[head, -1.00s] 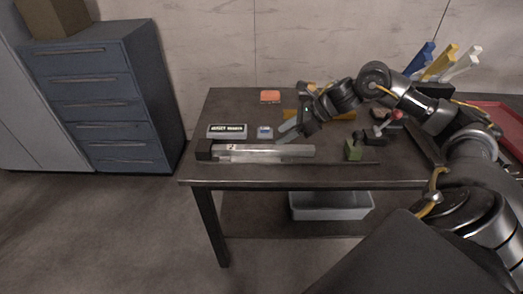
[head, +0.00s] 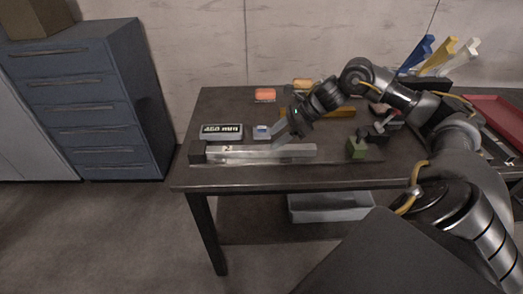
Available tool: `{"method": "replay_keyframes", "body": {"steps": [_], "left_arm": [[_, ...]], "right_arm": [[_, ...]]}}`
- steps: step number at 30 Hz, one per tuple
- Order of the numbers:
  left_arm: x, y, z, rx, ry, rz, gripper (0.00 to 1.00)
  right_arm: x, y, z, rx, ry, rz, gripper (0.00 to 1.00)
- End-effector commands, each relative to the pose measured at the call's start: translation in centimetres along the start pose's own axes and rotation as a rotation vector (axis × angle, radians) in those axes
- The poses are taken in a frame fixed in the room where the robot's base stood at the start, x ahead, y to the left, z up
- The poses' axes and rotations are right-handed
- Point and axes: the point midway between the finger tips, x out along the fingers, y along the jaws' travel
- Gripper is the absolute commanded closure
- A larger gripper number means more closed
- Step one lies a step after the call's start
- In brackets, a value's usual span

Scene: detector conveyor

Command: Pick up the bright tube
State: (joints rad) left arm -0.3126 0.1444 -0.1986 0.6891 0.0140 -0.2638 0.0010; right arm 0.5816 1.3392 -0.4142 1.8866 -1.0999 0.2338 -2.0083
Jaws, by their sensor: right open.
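A long, pale metallic bar with a dark block at its left end (head: 258,153) lies along the front of the dark table. I cannot tell whether a separate bright tube lies on it. My right gripper (head: 280,134) reaches in from the right and points down and left. It is open, just above or behind the middle of the bar, with its fingertips close to it. I cannot tell whether they touch. Nothing shows clearly between the fingers. My left gripper is not in view.
A display box (head: 222,131) with blurred lit text and a small blue-and-white box (head: 261,132) stand behind the bar. A grey bin (head: 330,208) sits below.

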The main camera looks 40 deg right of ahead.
Motion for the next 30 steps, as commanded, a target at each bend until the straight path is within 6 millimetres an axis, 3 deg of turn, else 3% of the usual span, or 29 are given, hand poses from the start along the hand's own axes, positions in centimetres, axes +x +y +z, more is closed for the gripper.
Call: {"method": "replay_keyframes", "body": {"steps": [12, 21, 30], "left_arm": [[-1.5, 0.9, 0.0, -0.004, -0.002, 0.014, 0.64], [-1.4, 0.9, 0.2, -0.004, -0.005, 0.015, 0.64], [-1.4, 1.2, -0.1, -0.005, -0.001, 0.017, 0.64]], "right_arm": [[4.8, 0.4, 0.3, -0.001, -0.002, 0.002, 0.47], [5.3, 0.4, 0.1, -0.002, 0.0, 0.0, 0.47], [5.2, 0.4, 0.1, -0.003, 0.0, 0.0, 0.87]]}}
